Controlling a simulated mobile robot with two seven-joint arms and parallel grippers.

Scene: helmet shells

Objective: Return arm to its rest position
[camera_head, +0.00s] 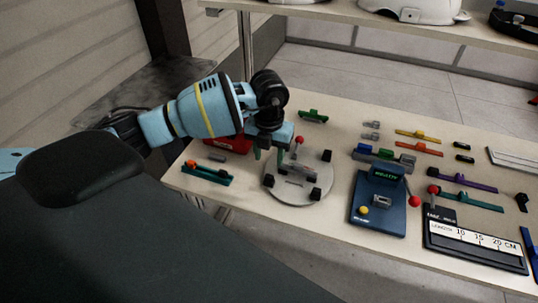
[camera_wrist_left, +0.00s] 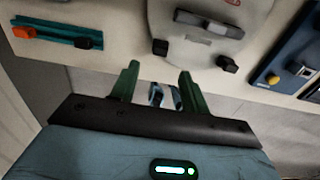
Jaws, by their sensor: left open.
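My left arm comes in from the left in the head view and reaches over the table's near left part. My left gripper (camera_head: 272,158) is above the table, by the left edge of a round grey plate (camera_head: 298,196) with black blocks on it. In the left wrist view my left gripper (camera_wrist_left: 158,82) shows two green fingers apart, with nothing held between them. The round plate also shows in the left wrist view (camera_wrist_left: 205,42), ahead of the fingers. My right gripper is not in either view.
A teal part with an orange end (camera_head: 207,174) lies left of the plate. A red box (camera_head: 228,144) is behind the arm. A blue device (camera_head: 378,205) and a length gauge (camera_head: 475,240) stand to the right. A shelf with white helmet shells (camera_head: 412,11) is at the back.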

